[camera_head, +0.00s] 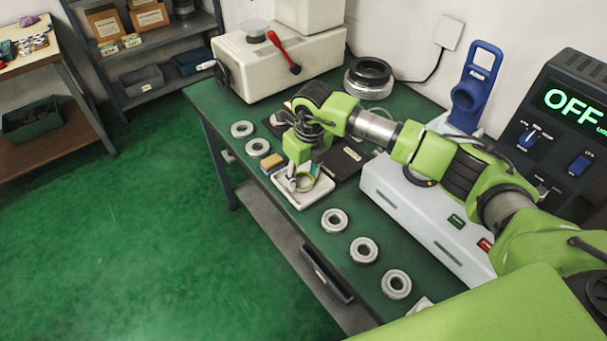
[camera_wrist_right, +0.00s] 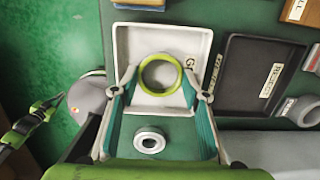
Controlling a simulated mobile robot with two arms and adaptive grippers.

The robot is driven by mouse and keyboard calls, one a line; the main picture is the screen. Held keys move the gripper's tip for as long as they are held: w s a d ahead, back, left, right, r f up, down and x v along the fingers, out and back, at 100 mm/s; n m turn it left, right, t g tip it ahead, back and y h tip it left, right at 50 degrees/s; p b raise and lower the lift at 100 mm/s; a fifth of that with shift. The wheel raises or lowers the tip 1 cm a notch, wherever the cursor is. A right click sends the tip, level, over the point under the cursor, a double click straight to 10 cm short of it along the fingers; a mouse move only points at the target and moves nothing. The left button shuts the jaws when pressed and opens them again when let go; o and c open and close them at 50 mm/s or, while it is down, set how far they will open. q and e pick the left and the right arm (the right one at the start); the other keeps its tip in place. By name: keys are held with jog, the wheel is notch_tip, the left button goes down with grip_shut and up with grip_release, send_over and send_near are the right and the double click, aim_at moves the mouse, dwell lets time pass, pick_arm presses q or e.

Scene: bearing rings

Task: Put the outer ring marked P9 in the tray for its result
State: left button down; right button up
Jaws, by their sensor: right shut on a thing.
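My right gripper (camera_head: 303,172) points down over the white tray (camera_head: 318,193) at the bench's front edge. In the right wrist view the gripper (camera_wrist_right: 161,80) is shut on a shiny, green-tinted outer ring (camera_wrist_right: 144,83), one finger on each side. The ring appears over the white tray (camera_wrist_right: 200,40), whose label shows only a "G" beside the ring. I cannot tell how high the ring is above the tray floor. No P9 mark is readable. A black tray (camera_wrist_right: 237,96) with a partly readable label lies to the right.
Several bearing rings (camera_head: 364,250) lie along the bench front, and two more (camera_head: 242,129) lie further back. A pale instrument (camera_head: 430,215) and a control box reading OFF (camera_head: 560,125) stand right. A beige machine with a red lever (camera_head: 275,60) is behind.

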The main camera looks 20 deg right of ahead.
aim_at(307, 184)
jog(key=shift+f, duration=0.15)
jog(key=o, duration=1.3)
jog(key=shift+c, duration=0.2)
jog(key=shift+r, duration=0.6)
notch_tip(307, 184, up, 11)
jog(key=s+b, duration=0.1)
jog(key=b, duration=0.1)
jog(key=shift+s+d, duration=0.2)
jog(key=shift+d, duration=0.05)
jog(key=shift+r, duration=0.1)
